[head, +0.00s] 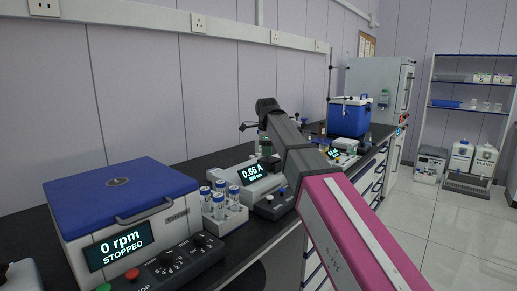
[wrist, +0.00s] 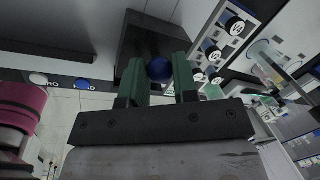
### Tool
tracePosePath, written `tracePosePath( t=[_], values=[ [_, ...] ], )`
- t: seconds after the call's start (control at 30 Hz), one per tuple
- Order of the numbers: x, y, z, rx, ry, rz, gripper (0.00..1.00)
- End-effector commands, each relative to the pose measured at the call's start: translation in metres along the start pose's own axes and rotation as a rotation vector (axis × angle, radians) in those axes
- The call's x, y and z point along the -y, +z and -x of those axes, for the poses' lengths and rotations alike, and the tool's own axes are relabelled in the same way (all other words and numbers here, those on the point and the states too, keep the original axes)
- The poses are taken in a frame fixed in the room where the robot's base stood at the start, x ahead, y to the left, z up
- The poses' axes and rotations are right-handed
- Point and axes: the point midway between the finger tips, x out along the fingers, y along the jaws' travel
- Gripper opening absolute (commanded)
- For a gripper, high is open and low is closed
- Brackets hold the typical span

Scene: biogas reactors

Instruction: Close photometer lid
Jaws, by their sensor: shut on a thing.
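The photometer (head: 252,190) is a light-grey device with a display reading 0.66 A, on the black bench in the head view. In the wrist view a dark lid-like block (wrist: 150,32) bears a round blue knob (wrist: 159,70). My gripper (wrist: 160,76) has its green fingers on either side of this knob and is shut on it. I cannot tell how far the lid is tilted.
A rack of capped vials (head: 224,212) stands in front of the photometer. A blue-lidded centrifuge (head: 120,205) reading 0 rpm is at left. A blue cool box (head: 348,118) stands farther back. In the wrist view a clear vessel (wrist: 272,62) is at right.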

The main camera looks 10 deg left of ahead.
Motion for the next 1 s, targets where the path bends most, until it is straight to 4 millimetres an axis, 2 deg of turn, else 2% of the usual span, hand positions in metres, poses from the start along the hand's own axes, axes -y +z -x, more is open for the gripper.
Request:
tracePosePath(
  t=[0.03, 0.1, 0.37, 0.4, 0.47, 0.77, 0.87, 1.0],
  values=[
    [-0.009, -0.01, 0.001, 0.0, -0.001, -0.002, 0.0],
    [-0.011, -0.015, 0.002, -0.001, -0.001, -0.001, 0.0],
    [-0.011, -0.017, 0.002, -0.005, 0.003, -0.001, 0.0],
    [-0.012, -0.017, 0.002, -0.005, 0.004, -0.001, 0.34],
    [-0.012, -0.017, 0.002, -0.005, 0.004, -0.002, 0.51],
    [-0.01, -0.016, 0.003, -0.002, 0.001, -0.001, 0.51],
    [-0.01, -0.015, 0.009, -0.001, 0.0, 0.0, 0.51],
    [-0.009, -0.015, 0.027, 0.0, -0.001, 0.0, 0.51]
  ],
)
